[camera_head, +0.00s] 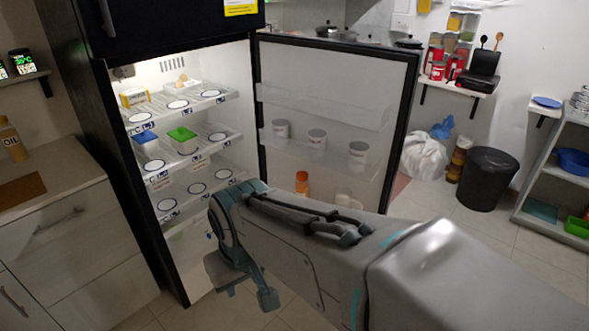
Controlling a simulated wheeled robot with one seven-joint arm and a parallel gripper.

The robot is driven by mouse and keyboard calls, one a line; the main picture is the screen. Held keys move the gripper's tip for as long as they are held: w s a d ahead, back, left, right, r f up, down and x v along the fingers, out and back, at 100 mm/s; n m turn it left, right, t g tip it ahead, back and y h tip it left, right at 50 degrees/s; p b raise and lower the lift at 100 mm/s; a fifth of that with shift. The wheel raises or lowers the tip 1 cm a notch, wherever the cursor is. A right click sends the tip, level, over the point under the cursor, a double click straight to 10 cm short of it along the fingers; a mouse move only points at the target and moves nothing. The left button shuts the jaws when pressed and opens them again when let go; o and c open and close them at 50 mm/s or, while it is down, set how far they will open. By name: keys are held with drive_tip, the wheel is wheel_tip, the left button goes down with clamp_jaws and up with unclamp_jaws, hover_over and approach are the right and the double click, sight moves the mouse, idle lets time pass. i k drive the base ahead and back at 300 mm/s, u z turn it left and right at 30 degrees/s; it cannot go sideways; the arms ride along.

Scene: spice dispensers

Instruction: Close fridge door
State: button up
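The fridge door (335,75) is wide open, swung out to the right of the lit fridge (226,136). Its white inner side faces me, with a black edge and door shelves that hold several cans and an orange bottle (302,183). My arm reaches from the lower right across the front of the door and hides its lower part. My gripper (244,291) hangs down at the arm's end, in front of the fridge opening. Its two fingers look apart with nothing between them. I cannot tell whether any part of the arm touches the door.
The fridge shelves hold a blue container (147,145), a green-lidded one (182,134) and white round labels. A cabinet (70,235) stands left of the fridge. A black bin (487,178) and a white bag (424,157) stand right of the door. Some floor is clear there.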

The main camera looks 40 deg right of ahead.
sight(348, 91)
drive_tip(key=z, duration=2.55)
drive_tip(key=i, duration=3.85)
drive_tip(key=u, duration=4)
